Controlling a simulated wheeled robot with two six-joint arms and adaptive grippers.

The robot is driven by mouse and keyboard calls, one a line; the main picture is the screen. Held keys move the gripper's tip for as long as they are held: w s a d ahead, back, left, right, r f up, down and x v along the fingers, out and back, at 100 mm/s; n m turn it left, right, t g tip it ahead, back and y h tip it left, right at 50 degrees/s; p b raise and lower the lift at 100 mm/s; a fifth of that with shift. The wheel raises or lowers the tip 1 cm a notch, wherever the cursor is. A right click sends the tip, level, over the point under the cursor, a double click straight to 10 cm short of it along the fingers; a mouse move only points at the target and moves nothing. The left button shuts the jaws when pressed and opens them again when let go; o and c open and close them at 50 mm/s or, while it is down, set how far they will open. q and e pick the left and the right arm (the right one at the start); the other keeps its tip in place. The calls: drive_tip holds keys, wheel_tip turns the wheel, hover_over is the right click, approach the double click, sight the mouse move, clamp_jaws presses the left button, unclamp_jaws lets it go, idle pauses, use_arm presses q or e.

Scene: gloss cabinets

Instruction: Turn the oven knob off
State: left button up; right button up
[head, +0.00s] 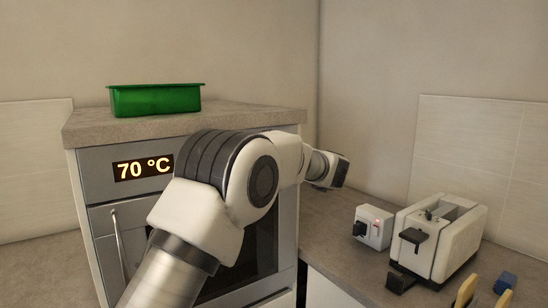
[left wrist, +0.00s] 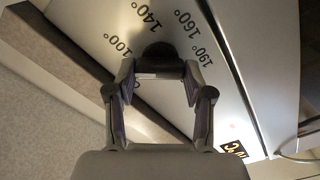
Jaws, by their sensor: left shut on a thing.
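The oven's grey control panel (head: 95,178) carries a lit display reading 70 °C (head: 143,169). Part of the display also shows in the left wrist view (left wrist: 233,152). There, the dark oven knob (left wrist: 158,50) sits on the panel among printed marks such as 100°, 140°, 160° and 190°. My left gripper (left wrist: 160,73) has its two fingers on either side of the knob's bar and is shut on it. In the head view my left arm crosses in front of the oven and hides the knob; the fingers are not visible there. My right gripper is in neither view.
A green tray (head: 155,99) sits on the oven's worktop. The oven door has a vertical-looking handle (head: 119,245) at left. On the right counter stand a small white box (head: 374,228) with a red light and a white toaster (head: 462,243). Small yellow and blue items lie in front.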

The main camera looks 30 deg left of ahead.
use_arm(q)
drive_tip(key=shift+f+n+b, duration=0.1)
drive_tip(key=shift+n+b, duration=2.45)
drive_tip(key=shift+n, duration=1.25)
drive_tip(key=o, duration=1.2)
drive_tip(key=shift+a, duration=0.1)
drive_tip(key=shift+c, duration=0.2)
drive_tip(key=v, duration=1.2)
drive_tip(key=shift+f, duration=0.1)
